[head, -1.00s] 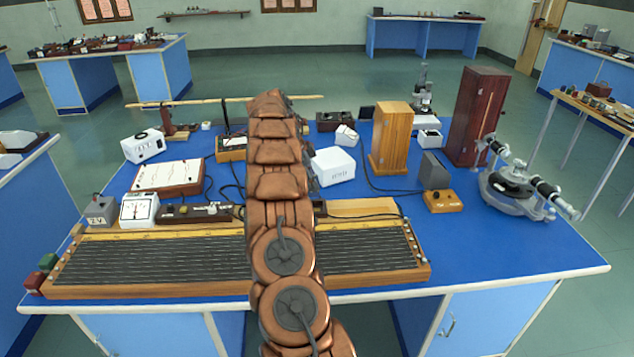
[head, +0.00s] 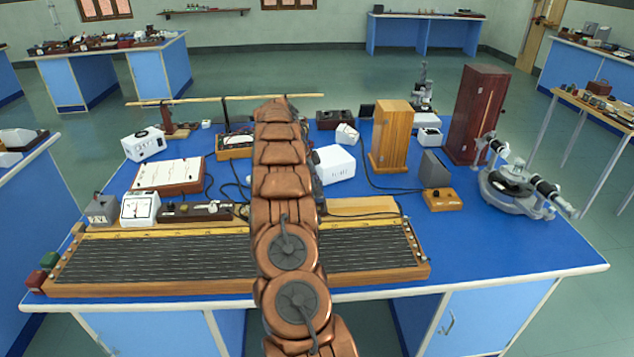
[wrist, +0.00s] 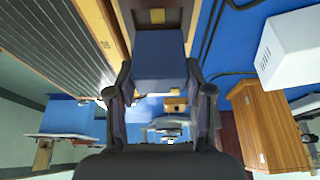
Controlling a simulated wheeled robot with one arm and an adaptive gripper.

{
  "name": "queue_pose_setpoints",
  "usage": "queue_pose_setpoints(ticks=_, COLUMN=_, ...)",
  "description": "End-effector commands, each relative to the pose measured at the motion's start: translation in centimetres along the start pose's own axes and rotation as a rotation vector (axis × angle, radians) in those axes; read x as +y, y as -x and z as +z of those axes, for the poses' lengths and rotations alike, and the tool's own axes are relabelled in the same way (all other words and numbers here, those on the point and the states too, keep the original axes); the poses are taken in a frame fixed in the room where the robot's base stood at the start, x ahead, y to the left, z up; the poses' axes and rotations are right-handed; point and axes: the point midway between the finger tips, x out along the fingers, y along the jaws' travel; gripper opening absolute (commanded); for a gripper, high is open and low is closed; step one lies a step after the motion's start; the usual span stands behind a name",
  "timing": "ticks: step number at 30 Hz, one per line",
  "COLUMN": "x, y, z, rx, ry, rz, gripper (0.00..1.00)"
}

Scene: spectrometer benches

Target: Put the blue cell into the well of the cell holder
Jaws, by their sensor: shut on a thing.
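My gripper (wrist: 158,76) is shut on the blue cell (wrist: 159,52), a plain blue block held between its two dark fingers in the wrist view. A dark brown wooden piece with a small yellow square (wrist: 157,16) shows just beyond the cell at the top of that view. It may be the cell holder, but I cannot make out its well or whether the cell touches it. In the head view my arm hides the gripper, the cell and the area around them.
A long wooden board with dark wires (head: 150,258) lies along the bench front. Bare blue bench top (head: 500,255) shows at front right.

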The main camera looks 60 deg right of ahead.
Motion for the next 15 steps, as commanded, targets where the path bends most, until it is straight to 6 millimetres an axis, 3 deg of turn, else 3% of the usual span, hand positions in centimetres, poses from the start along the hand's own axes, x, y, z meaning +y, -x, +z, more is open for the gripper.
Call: queue_pose_setpoints(ticks=15, x=0.1, y=-2.6, z=1.1, rx=0.000, ry=0.001, rz=0.003, gripper=0.11)
